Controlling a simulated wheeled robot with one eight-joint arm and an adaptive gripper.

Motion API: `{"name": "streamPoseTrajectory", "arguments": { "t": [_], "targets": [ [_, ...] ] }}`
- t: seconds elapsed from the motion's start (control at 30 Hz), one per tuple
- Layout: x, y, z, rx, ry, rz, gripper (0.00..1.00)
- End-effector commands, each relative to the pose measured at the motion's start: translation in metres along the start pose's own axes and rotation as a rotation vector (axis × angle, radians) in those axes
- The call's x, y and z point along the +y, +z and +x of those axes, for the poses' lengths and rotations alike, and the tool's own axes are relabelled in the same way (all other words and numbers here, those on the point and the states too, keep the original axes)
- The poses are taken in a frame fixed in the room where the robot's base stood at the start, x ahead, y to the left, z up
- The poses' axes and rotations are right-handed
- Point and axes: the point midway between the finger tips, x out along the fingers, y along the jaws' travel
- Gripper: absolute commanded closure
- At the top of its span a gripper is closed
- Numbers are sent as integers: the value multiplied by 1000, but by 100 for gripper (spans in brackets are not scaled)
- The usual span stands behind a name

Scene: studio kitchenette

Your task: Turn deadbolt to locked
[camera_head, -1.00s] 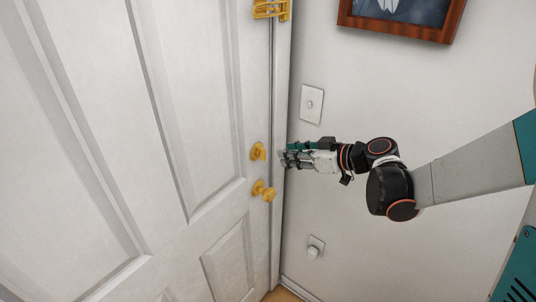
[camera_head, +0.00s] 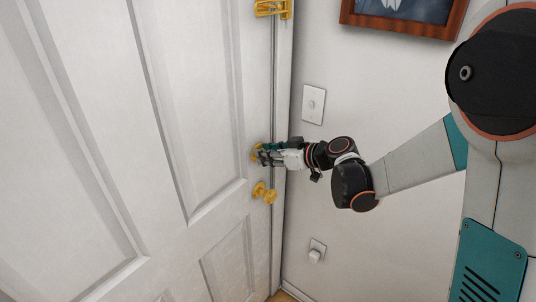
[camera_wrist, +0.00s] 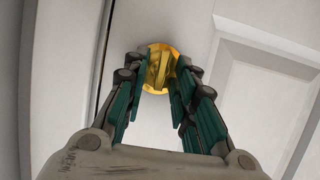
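The brass deadbolt (camera_head: 256,152) is on the white door (camera_head: 205,120) near its right edge, above the brass door knob (camera_head: 264,193). My gripper (camera_head: 262,154) is at the deadbolt and partly covers it in the head view. In the wrist view, the deadbolt's round plate and raised thumb-turn (camera_wrist: 158,68) show between the fingertips of my gripper (camera_wrist: 160,82). The fingers are spread, one on each side of the thumb-turn, with a gap between them. Whether either fingertip touches the turn I cannot tell.
A brass latch (camera_head: 271,8) is higher on the door edge. A light switch (camera_head: 313,104), an outlet with a plug (camera_head: 316,252) and a framed picture (camera_head: 404,15) are on the wall to the right. The door knob is close below my gripper.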

Motion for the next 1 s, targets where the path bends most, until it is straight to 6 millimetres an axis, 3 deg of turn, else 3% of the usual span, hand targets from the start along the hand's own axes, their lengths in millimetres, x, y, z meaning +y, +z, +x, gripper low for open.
{"name": "streamPoseTrajectory", "arguments": {
  "t": [0.03,0.1,0.67,1.0],
  "targets": [
    [0,0,0,0,0,0,91],
    [0,0,0,0,0,0,100],
    [0,2,0,-4,-13,24,100],
    [3,5,1,-6,-92,213,100]
  ]
}}
